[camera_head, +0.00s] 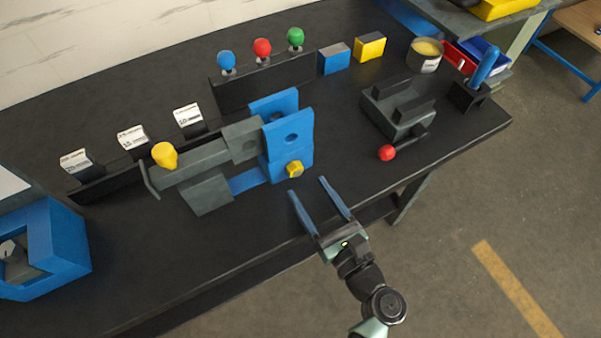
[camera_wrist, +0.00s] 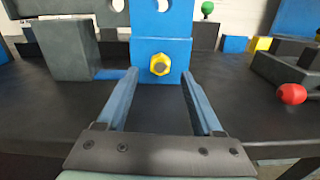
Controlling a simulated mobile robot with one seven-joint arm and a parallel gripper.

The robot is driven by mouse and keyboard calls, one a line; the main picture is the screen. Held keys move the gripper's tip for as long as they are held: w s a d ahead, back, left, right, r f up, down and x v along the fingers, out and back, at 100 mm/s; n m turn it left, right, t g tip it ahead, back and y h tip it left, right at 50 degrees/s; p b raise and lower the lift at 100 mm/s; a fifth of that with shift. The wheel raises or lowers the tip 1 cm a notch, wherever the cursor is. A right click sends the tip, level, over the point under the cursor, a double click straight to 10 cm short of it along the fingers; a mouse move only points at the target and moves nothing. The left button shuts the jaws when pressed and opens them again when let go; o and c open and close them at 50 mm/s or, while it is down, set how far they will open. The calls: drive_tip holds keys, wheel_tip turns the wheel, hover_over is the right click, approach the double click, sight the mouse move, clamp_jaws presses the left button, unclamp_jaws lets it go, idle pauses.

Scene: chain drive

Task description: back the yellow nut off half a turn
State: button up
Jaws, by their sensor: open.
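The yellow nut (camera_head: 294,169) sits on the near face of the blue upright bracket (camera_head: 297,143) on the black bench. In the wrist view the nut (camera_wrist: 160,64) shows head-on as a yellow hexagon with a darker centre, on the blue block (camera_wrist: 150,48). My gripper (camera_head: 321,187) is open and empty, in front of the nut and apart from it, to its lower right in the head view. In the wrist view its two blue fingers (camera_wrist: 160,77) point toward the block, with the nut centred between their far ends.
Left of the bracket is a grey slide (camera_head: 195,163) with a yellow knob (camera_head: 165,155). A grey fixture (camera_head: 398,112) with a red ball handle (camera_head: 387,153) stands to the right. Blue, red and green knobs (camera_head: 262,50) stand behind. The bench front near my gripper is clear.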

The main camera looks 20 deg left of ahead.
sight(297, 172)
drive_tip(key=shift+x, duration=2.4)
clamp_jaws()
